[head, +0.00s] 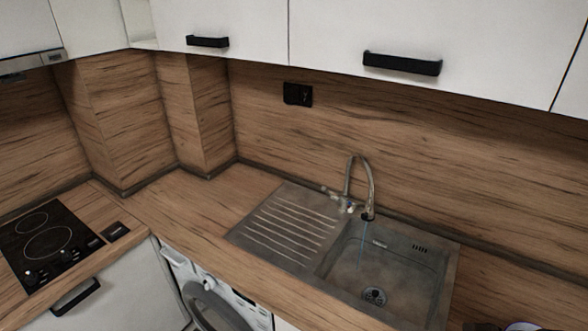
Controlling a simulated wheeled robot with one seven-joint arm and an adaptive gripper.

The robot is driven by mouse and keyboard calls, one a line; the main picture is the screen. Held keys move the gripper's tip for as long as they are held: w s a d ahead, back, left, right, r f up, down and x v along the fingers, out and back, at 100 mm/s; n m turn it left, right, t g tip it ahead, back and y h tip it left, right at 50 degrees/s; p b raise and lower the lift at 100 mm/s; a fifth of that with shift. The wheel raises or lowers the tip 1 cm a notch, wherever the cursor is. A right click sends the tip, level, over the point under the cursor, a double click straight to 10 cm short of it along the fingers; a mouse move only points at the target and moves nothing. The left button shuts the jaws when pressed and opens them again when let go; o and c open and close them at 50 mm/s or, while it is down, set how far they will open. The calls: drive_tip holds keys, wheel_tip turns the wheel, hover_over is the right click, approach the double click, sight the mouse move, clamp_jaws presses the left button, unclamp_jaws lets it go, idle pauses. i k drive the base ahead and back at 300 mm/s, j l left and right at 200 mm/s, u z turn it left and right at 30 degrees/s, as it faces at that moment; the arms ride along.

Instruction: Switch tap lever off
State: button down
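The tap (371,185) stands at the back edge of the sink, with a tall curved metal spout. Its lever (333,194) appears to stick out to the left of the tap base, though the small parts there are hard to tell apart. A thin bluish stream of water (362,245) runs from the spout into the sink basin (405,262). The drain (374,296) shows at the basin's bottom. My gripper is not in view.
A ribbed drainboard (285,225) lies left of the basin. White wall cupboards (340,30) with black handles hang above. A hob (45,245) is at far left, and a washing machine (210,300) sits under the counter. The counter (205,205) left of the drainboard is clear.

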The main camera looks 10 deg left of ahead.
sight(333, 196)
drive_tip(key=i+j, duration=0.1)
drive_tip(key=j, duration=0.3)
drive_tip(key=i+j, duration=0.15)
drive_tip(key=j, duration=0.2)
drive_tip(key=i+j, duration=0.1)
drive_tip(key=j, duration=0.3)
drive_tip(key=i+j, duration=0.1)
drive_tip(key=j, duration=0.25)
drive_tip(key=i+j, duration=0.15)
drive_tip(key=j, duration=0.25)
